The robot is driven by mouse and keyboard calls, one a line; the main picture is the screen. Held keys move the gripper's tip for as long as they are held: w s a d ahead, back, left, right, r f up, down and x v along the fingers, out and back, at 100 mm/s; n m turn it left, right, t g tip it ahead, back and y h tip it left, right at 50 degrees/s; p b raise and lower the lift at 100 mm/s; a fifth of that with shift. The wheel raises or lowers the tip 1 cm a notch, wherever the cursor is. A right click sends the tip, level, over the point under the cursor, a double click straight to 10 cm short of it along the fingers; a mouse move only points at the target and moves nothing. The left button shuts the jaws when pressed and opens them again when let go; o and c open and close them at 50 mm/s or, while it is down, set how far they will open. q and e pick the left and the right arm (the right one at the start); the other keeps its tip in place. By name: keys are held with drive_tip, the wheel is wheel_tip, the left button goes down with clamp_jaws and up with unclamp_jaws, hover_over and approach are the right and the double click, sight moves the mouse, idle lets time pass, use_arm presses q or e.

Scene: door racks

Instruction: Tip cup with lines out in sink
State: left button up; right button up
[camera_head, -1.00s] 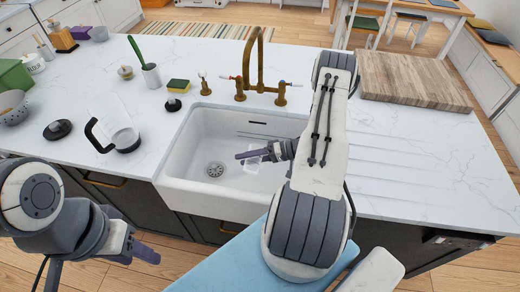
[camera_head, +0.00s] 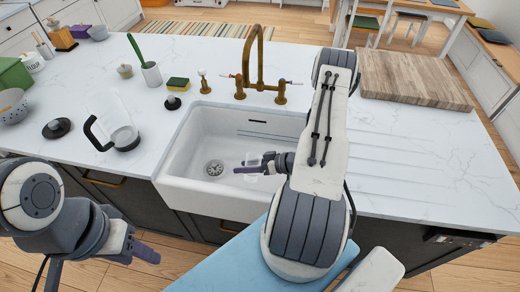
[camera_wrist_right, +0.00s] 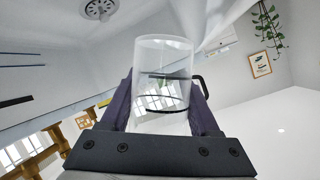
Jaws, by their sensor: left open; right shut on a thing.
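The clear cup with dark lines (camera_wrist_right: 163,85) is held between the fingers of my right gripper (camera_wrist_right: 163,100), which is shut on it. In the head view the cup (camera_head: 253,159) is small and see-through, inside the sink's outline, and my right gripper (camera_head: 255,166) reaches in from the right. The white sink (camera_head: 205,137) has a round drain (camera_head: 214,168) to the left of the cup. The right wrist view is turned over, with the drain near its top. I cannot tell whether liquid is in the cup. My left gripper (camera_head: 140,252) is open and empty, low at the left in front of the counter.
A brass tap (camera_head: 259,70) stands behind the sink. A clear jug with a black handle (camera_head: 122,137), a sponge (camera_head: 178,84) and a brush holder (camera_head: 151,74) stand to the left. A wooden board (camera_head: 410,78) lies at the right. The counter front right is clear.

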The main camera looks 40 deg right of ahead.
drive_tip(key=shift+s+a+r+n+t+h+p, duration=0.25)
drive_tip(key=shift+s+a+r+n+h, duration=0.1)
drive_tip(key=shift+a+r+n, duration=0.15)
drive_tip(key=shift+s+a+r+n+t+h+p, duration=0.1)
drive_tip(key=shift+s+a+r+n+t+h, duration=0.1)
drive_tip(key=shift+a+r+n+t+h, duration=0.3)
drive_tip(key=shift+s+a+r+n+h, duration=0.25)
drive_tip(key=shift+r+n+h, duration=0.1)
drive_tip(key=shift+n, duration=0.45)
